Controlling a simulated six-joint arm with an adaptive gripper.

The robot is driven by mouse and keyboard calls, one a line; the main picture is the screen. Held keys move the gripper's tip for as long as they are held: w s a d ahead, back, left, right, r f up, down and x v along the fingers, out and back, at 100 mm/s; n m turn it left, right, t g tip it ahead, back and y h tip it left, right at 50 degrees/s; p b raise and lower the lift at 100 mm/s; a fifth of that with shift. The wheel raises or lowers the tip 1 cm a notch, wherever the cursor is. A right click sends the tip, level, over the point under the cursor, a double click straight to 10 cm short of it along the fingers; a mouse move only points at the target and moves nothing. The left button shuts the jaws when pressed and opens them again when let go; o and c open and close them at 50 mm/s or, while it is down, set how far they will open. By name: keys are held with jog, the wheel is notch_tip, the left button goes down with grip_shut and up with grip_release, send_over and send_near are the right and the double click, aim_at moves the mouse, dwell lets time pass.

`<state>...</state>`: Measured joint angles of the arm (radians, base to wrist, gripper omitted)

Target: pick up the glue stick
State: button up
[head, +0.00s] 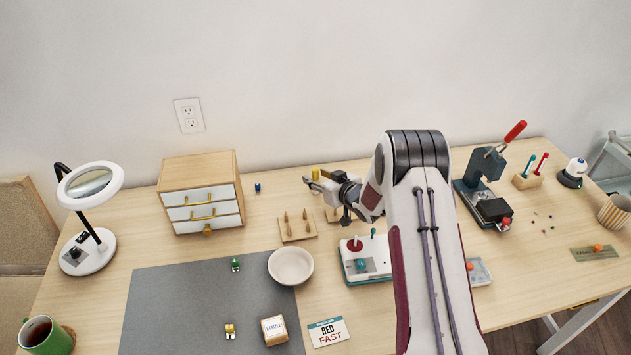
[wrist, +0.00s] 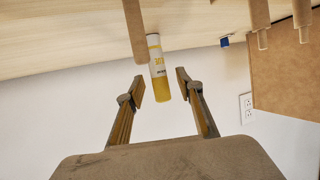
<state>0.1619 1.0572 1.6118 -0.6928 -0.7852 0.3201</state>
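The glue stick (wrist: 157,66) is a white and yellow cylinder in the wrist view. Its yellow end shows between my two fingertips, with a gap on either side. My gripper (wrist: 159,87) is open and holds nothing. In the head view, my gripper (head: 310,183) reaches left over the back of the table, and the yellow top of the glue stick (head: 315,173) shows at its fingertips. The lower part of the glue stick is hidden there by the gripper. I cannot tell how deep it sits between the fingers.
A wooden bar (wrist: 136,30) is close beside the glue stick in the wrist view. A peg board (head: 297,228) stands in front of my gripper. A drawer cabinet (head: 202,190) and a small blue item (head: 257,188) are to the left. The wall is close behind.

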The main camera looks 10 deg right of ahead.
jog(key=shift+w+a+f, duration=0.2)
jog(key=shift+w+f, duration=0.05)
jog(key=shift+w, duration=0.3)
grip_shut()
